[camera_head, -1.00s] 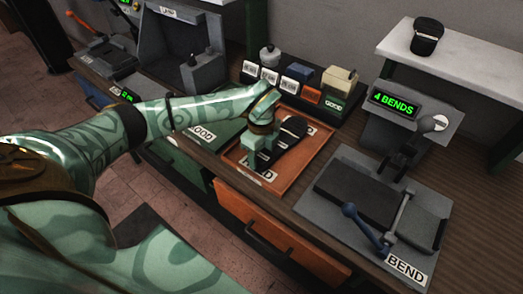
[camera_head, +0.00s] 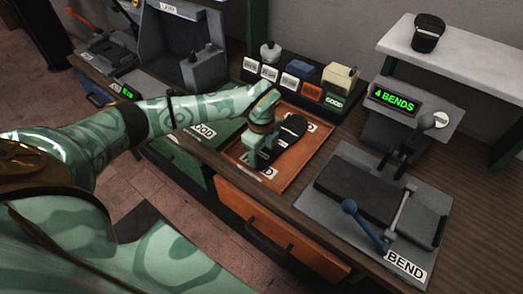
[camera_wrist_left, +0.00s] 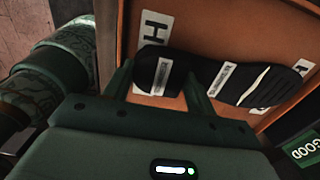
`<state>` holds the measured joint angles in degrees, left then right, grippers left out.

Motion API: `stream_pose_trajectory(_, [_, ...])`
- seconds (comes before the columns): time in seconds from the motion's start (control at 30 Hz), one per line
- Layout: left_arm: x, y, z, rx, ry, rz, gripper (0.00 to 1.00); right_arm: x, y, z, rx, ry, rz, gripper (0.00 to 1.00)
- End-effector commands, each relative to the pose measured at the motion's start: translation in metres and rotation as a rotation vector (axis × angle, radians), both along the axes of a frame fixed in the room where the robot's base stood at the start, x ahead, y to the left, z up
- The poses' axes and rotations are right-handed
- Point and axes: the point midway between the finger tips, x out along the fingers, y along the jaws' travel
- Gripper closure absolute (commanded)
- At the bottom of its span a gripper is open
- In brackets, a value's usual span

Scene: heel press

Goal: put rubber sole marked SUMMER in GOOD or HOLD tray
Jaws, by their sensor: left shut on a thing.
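The black rubber sole (camera_head: 291,132) is over the orange-brown tray (camera_head: 239,152), slanting across it. In the left wrist view the sole (camera_wrist_left: 210,72) shows white labels and a pale slanted streak; its wording is too small to read. My left gripper (camera_head: 258,157) is shut on one end of the sole, with a finger on each side in the wrist view (camera_wrist_left: 160,88). Whether the sole touches the tray floor is unclear. The tray's labels are partly covered. The green GOOD tray (camera_head: 226,127) is left of it, partly behind my arm. My right gripper is out of view.
A bending press (camera_head: 370,190) labelled BEND, with levers and a "4 BENDS" display (camera_head: 394,99), stands to the right. Several blocks and a GOOD-marked green block (camera_head: 334,102) line the back. A black object (camera_head: 428,33) rests on a white shelf (camera_head: 470,52).

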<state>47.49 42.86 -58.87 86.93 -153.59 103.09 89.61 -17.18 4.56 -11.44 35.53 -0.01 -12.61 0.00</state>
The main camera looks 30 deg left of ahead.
Motion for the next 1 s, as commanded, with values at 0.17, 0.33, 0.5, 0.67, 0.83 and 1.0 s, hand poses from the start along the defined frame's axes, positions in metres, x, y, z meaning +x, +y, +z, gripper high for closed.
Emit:
stream_pose_trajectory(0.17, [0.0,0.0,0.0,0.0,0.0,0.0,0.76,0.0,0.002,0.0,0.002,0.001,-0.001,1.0])
stream_pose_trajectory(0.33, [0.0,0.0,0.0,0.0,0.0,0.0,0.19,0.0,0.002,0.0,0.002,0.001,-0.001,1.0])
stream_pose_trajectory(0.5, [0.0,0.0,0.0,0.0,0.0,0.0,0.19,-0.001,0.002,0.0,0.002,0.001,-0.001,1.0])
stream_pose_trajectory(0.67, [0.0,0.0,0.0,0.0,0.001,0.0,0.0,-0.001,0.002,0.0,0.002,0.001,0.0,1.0])
stream_pose_trajectory(0.83, [0.0,0.0,0.001,0.0,0.0,0.0,0.0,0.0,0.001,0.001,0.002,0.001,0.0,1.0])
stream_pose_trajectory(1.0, [0.0,0.0,0.012,0.0,-0.001,0.0,0.0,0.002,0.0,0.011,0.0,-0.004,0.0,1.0])
